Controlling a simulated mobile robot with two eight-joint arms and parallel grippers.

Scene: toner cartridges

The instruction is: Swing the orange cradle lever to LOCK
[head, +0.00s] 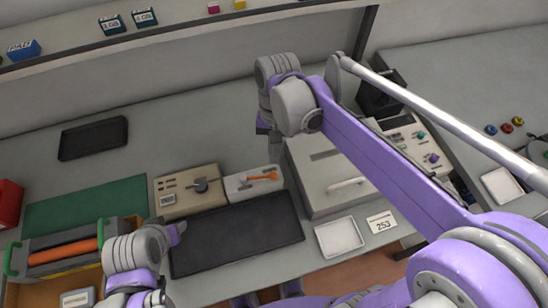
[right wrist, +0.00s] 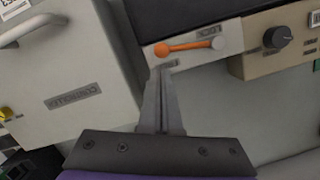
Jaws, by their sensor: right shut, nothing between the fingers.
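The orange lever (head: 262,177) lies across the white cradle block (head: 234,191), its ball end to the right in the head view. In the right wrist view the lever (right wrist: 190,46) runs from the orange ball at left to a pale knob at right. A LOCK label (right wrist: 209,30) is beside its shaft; another small label near the ball is partly hidden. My right gripper (head: 274,152) is shut and empty; its fingertips (right wrist: 163,70) are close to the ball end, and I cannot tell if they touch. My left gripper (head: 178,231) is at lower left, jaws unclear.
A beige box with a dark knob (head: 172,205) stands left of the cradle. A large grey controller box (head: 312,163) is close on the right. A black mat (head: 235,240) lies in front. An orange roller in a tray (head: 62,252) is at far left.

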